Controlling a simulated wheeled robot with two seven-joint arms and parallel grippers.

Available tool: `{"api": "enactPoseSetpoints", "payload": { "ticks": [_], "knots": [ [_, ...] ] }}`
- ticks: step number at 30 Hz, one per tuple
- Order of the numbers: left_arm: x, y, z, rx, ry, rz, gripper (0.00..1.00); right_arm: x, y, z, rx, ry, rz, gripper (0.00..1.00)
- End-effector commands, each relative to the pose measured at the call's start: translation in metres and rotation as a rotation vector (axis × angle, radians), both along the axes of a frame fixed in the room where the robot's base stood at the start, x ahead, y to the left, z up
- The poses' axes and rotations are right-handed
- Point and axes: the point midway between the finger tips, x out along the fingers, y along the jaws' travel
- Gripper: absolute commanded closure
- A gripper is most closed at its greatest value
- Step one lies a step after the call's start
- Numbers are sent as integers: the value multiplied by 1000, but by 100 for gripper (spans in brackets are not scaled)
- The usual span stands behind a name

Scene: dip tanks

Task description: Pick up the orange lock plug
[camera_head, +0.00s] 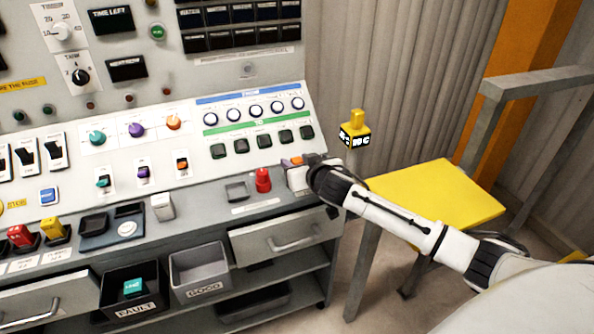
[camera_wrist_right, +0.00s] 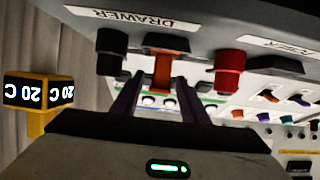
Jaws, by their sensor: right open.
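The orange lock plug (camera_wrist_right: 163,70) shows in the right wrist view just ahead of my fingers, under the "DRAWER" label. In the head view only a small orange piece (camera_head: 297,160) shows, partly hidden by my gripper. My right gripper (camera_wrist_right: 158,78) is open, with one finger to each side of the orange plug. I cannot tell whether the fingertips reach past its sides. In the head view my right gripper (camera_head: 297,174) is at the right end of the console ledge. My left gripper is not in view.
A red plug (camera_head: 263,180) stands left of my gripper, and also shows in the wrist view (camera_wrist_right: 229,72). A dark knob (camera_wrist_right: 112,48) is on the other side. A yellow "20 C" block (camera_head: 355,133) is nearby. A grey bin (camera_head: 200,270) and black "FAULT" bin (camera_head: 133,307) sit below.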

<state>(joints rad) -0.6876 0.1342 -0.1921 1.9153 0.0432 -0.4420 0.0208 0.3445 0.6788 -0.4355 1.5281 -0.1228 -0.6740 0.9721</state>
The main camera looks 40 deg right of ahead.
Motion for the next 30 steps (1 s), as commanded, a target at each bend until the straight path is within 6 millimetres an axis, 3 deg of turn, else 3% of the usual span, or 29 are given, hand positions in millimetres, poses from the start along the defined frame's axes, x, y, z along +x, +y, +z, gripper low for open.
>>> {"api": "enactPoseSetpoints", "payload": {
  "ticks": [6,13,22,30],
  "knots": [
    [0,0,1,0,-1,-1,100,0,0,0,0,0,0,61],
    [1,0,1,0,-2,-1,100,0,0,0,0,0,0,100],
    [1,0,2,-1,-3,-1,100,1,0,7,0,-2,0,100],
    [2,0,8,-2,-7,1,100,1,0,57,0,-6,1,100]
  ]
}}
